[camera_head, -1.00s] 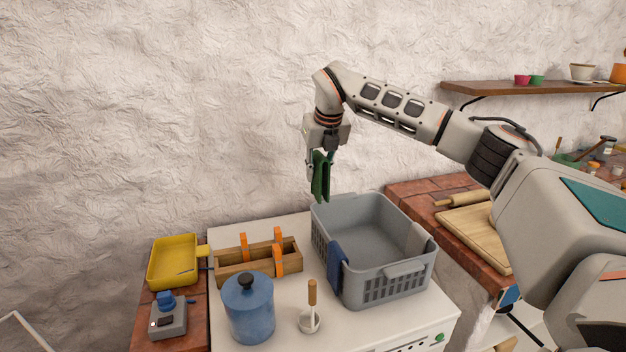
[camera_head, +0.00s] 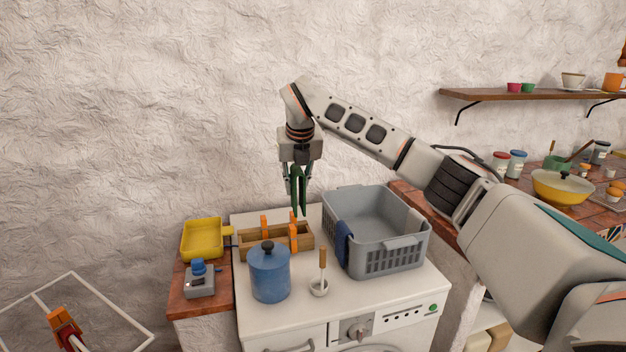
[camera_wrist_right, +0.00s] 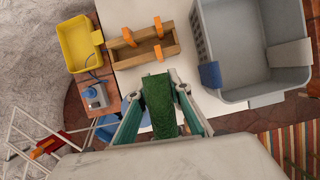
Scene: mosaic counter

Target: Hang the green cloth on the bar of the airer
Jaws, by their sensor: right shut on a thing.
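My right gripper (camera_head: 298,182) is shut on the green cloth (camera_head: 300,196), which hangs folded from the fingers above the back of the white machine. In the right wrist view the cloth (camera_wrist_right: 158,104) lies between the two fingers. The airer (camera_head: 86,305) is a white frame low at the left edge of the head view, only partly in frame. An orange-red thing (camera_head: 64,328) is at it; the airer (camera_wrist_right: 28,128) also shows at the left of the right wrist view. My left gripper is not in view.
A grey basket (camera_head: 385,262) with a blue cloth (camera_head: 343,243) over its rim stands on the white machine (camera_head: 300,312). A yellow pan (camera_head: 202,240) is left.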

